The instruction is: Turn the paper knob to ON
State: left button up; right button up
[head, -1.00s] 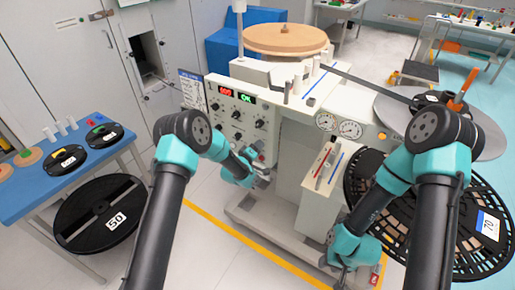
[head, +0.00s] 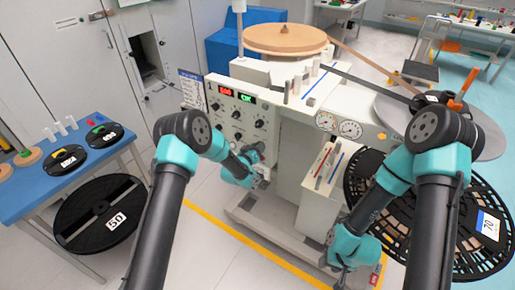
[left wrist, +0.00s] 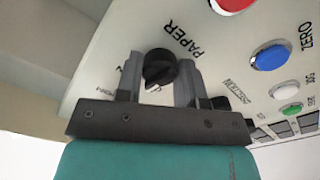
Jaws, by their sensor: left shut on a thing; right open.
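The paper knob (left wrist: 160,66) is a round black knob on a pale panel, beside the printed word PAPER in the left wrist view. My left gripper (left wrist: 158,78) has one finger on each side of it and is shut on it. A white mark shows at the knob's lower edge; the small labels near it are too blurred to read. In the head view my left gripper (head: 262,178) is at the low front of the control panel (head: 238,118), and the knob is hidden there. My right gripper (head: 345,262) is open and empty, low beside the black reel marked 70 (head: 488,226).
Red, blue, white and green buttons (left wrist: 271,57) sit near the knob in the left wrist view. A brown strip (head: 372,60) runs from the wooden roll (head: 285,38) toward the right. A blue table (head: 40,200) with reels stands at left.

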pick_arm(q)
jog(key=m, duration=0.5)
jog(key=shift+m, duration=0.4)
jog(key=o, duration=0.9)
jog(key=v, duration=1.7)
jog(key=shift+s+a, duration=0.1)
jog(key=shift+s, duration=0.1)
